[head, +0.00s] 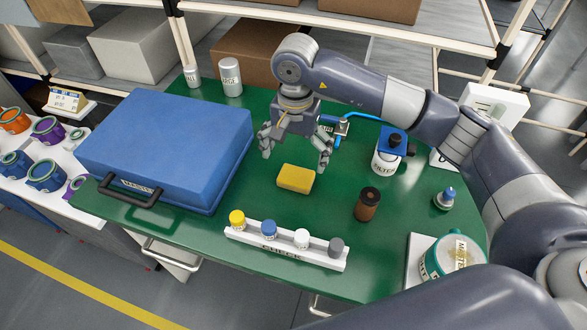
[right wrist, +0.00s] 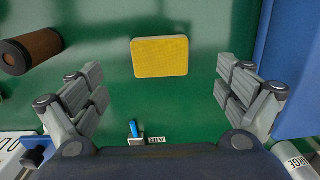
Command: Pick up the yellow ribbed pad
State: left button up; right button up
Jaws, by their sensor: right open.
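The yellow pad (head: 296,179) lies flat on the green table top, right of the blue case. Its ribs cannot be made out. It also shows in the right wrist view (right wrist: 160,57), at the top middle. My right gripper (head: 296,153) is open and empty, pointing down above the table just behind the pad. In the right wrist view its spread fingers (right wrist: 160,88) stand on either side, lower in the picture than the pad and apart from it. My left gripper is not in view.
A blue case (head: 175,140) fills the table's left side. A white rack (head: 285,247) with several capped bottles stands in front. A brown cylinder (head: 368,204) stands right of the pad, with a white filter jar (head: 387,160) behind it. Green surface around the pad is clear.

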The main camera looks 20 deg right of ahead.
aim_at(296, 175)
notch_tip(296, 175, down, 2)
jog(key=shift+s+f, duration=0.1)
jog(key=shift+s, duration=0.05)
jog(key=f+p, duration=0.1)
jog(key=f, duration=0.2)
jog(key=f+p, duration=0.1)
jog(key=shift+w+d+f+p, duration=0.25)
jog(key=shift+w+f+p, duration=0.1)
jog(key=shift+w+f, duration=0.05)
jog(key=shift+f, duration=0.45)
jog(key=c, duration=1.1)
jog(key=shift+c, duration=0.2)
jog(key=shift+r, duration=0.2)
notch_tip(296, 175, up, 8)
jog(key=b, duration=0.2)
jog(key=shift+w+r+b, duration=0.1)
jog(key=shift+r+b, duration=0.15)
jog(key=shift+b, duration=0.1)
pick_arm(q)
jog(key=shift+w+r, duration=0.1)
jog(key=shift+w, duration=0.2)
pick_arm(e)
jog(key=shift+r, duration=0.6)
